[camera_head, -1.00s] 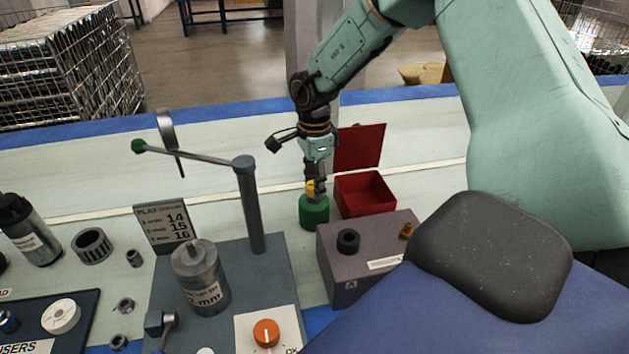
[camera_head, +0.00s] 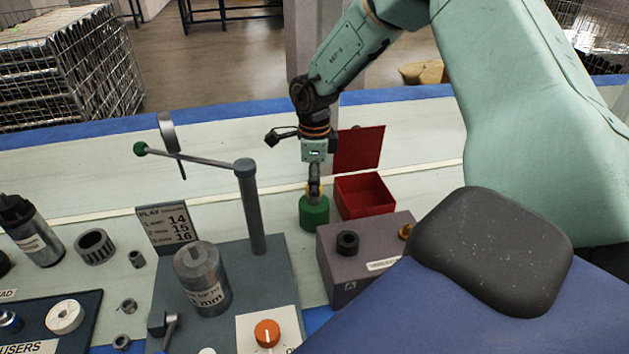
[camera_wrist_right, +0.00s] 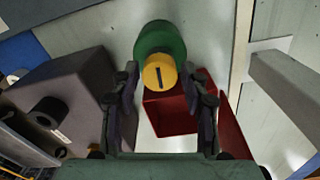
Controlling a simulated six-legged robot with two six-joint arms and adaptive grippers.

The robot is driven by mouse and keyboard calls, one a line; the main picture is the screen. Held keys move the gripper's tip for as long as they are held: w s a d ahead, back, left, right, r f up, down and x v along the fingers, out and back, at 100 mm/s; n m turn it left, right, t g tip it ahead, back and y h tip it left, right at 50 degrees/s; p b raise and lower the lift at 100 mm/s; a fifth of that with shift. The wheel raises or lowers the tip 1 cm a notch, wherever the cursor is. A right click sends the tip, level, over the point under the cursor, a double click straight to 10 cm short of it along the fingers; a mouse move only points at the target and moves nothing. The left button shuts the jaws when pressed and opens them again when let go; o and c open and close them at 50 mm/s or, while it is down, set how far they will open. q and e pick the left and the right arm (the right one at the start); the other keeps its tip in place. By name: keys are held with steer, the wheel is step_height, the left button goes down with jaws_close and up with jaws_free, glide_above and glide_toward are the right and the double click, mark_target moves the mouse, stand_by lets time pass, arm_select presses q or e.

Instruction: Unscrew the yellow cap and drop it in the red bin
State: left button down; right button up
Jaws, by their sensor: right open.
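The yellow cap (camera_wrist_right: 160,73) sits on top of the green cylinder (camera_wrist_right: 152,42) in the right wrist view. In the head view the green cylinder (camera_head: 314,212) stands on the bench, and the cap (camera_head: 314,188) is mostly hidden by my right gripper (camera_head: 314,182). My right gripper (camera_wrist_right: 162,92) is open, with one finger on each side of the cap; I see gaps between the fingers and the cap. The red bin (camera_head: 365,210) with its lid raised stands just right of the cylinder, and it also shows in the right wrist view (camera_wrist_right: 168,125). My left gripper is not in view.
A grey box (camera_head: 335,272) with a black knob stands close in front of the green cylinder. A grey post (camera_head: 250,210) with a green-tipped lever rises to the left. The bench behind the cylinder is clear.

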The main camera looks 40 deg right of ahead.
steer(key=m+p, duration=0.1)
steer(key=m, duration=0.6)
steer(key=shift+p, duration=0.3)
steer(key=m, duration=0.2)
steer(key=shift+m+p, duration=0.35)
steer(key=shift+m, duration=0.05)
steer(key=m+p, duration=0.1)
steer(key=m, duration=0.3)
jaws_close()
